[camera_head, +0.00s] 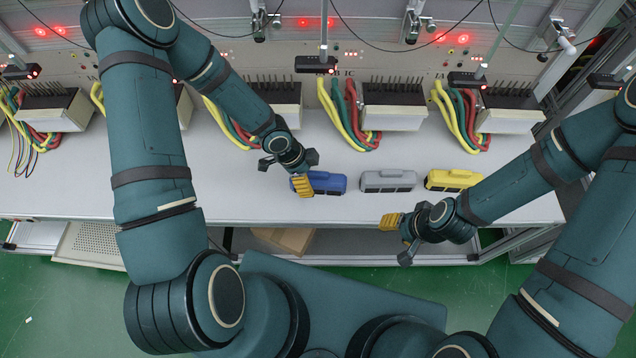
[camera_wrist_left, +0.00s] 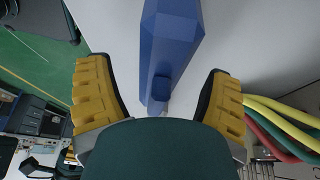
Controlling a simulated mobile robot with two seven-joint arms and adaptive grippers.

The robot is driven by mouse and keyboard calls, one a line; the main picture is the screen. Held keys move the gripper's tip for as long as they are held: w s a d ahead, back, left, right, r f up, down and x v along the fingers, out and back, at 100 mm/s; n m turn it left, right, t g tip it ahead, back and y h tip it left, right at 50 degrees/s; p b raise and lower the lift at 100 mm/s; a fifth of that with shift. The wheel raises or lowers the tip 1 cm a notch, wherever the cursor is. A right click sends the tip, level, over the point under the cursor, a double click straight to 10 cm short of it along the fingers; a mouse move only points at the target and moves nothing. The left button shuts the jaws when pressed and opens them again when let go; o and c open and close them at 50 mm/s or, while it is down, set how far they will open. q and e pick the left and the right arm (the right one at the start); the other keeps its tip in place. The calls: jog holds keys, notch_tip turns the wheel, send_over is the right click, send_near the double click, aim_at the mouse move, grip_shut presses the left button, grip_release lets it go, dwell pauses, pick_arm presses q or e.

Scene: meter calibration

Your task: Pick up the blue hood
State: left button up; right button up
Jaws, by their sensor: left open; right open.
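The blue hood (camera_head: 326,183) lies on the white bench, at the left end of a row with a grey hood (camera_head: 388,181) and a yellow hood (camera_head: 453,180). My left gripper (camera_head: 303,186) is at the blue hood's left end, and its yellow finger hides part of that end. In the left wrist view the blue hood (camera_wrist_left: 168,50) lies between the two yellow fingers of my left gripper (camera_wrist_left: 160,100), with gaps on both sides. That gripper is open. My right gripper (camera_head: 391,222) is open and empty near the bench's front edge, below the grey hood.
The white bench (camera_head: 240,205) has free room in front of the meters. Several meter terminal blocks (camera_head: 394,108) with yellow, green and red cables (camera_head: 345,115) stand along the back. A panel with red lights (camera_head: 450,60) rises behind them. A perforated tray (camera_head: 90,243) is below the bench.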

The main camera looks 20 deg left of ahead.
aim_at(314, 181)
pick_arm(q)
jog(key=b+x, duration=0.1)
jog(key=x, duration=0.2)
jog(key=shift+f, duration=0.1)
jog(key=c, duration=1.3)
